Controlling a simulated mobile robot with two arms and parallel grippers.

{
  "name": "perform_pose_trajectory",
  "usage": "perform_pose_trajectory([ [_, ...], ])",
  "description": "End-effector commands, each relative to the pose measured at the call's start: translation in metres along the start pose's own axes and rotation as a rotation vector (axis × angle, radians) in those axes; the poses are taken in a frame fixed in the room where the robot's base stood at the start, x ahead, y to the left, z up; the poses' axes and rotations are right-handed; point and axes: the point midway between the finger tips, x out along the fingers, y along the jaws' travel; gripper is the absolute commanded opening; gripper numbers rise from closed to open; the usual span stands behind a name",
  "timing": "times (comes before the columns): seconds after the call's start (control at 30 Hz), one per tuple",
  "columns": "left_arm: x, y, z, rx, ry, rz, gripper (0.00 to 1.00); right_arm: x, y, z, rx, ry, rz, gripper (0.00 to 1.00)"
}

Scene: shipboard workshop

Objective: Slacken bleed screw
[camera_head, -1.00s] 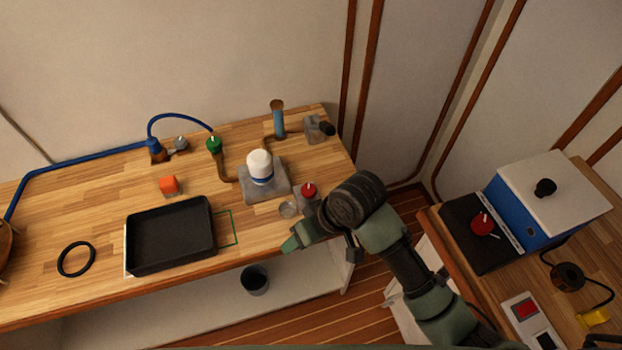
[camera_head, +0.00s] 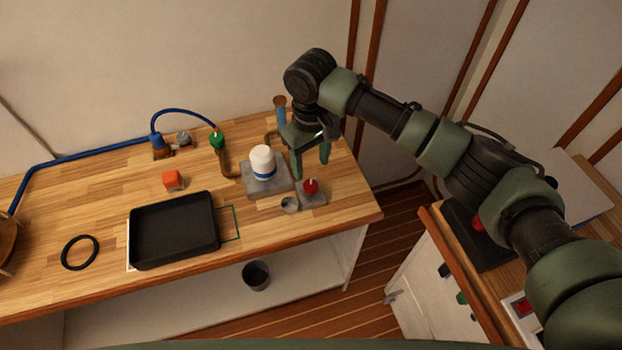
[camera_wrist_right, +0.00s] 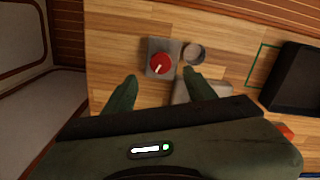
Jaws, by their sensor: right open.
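My right gripper (camera_head: 311,163) is open and empty above the bench, pointing down, just behind a red knob (camera_head: 311,186) on a small grey block. In the right wrist view the knob (camera_wrist_right: 160,63) has a white mark and lies beyond and between the open fingertips (camera_wrist_right: 160,76), apart from them. A white canister with a blue band (camera_head: 263,163) stands on a grey base left of the gripper. No part is clearly recognisable as the bleed screw; I cannot tell whether it is the red knob. My left gripper is out of view.
A small round metal cup (camera_head: 289,204) sits beside the red knob. A black tray (camera_head: 174,229), black ring (camera_head: 80,252), orange block (camera_head: 174,180) and green-topped pipe fitting (camera_head: 218,141) are further left. A dark bin (camera_head: 256,276) stands below the bench.

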Motion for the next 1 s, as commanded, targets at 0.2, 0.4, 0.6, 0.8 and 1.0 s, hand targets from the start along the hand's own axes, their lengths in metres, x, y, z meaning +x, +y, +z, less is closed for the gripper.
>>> perform_pose_trajectory([
  [0.2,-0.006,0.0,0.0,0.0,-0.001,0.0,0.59,0.034,-0.001,0.001,0.001,-0.004,-0.002,0.55],
  [0.4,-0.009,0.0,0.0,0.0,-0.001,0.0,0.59,0.061,-0.001,0.001,-0.001,-0.001,-0.001,0.55],
  [0.6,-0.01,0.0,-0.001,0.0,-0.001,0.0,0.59,0.072,-0.001,0.0,-0.002,0.002,-0.001,0.55],
  [0.8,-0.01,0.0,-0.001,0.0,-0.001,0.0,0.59,0.072,-0.001,0.0,-0.002,0.002,-0.001,0.55],
  [1.0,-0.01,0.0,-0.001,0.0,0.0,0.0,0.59,0.072,-0.001,0.0,-0.002,0.002,-0.001,0.03],
])
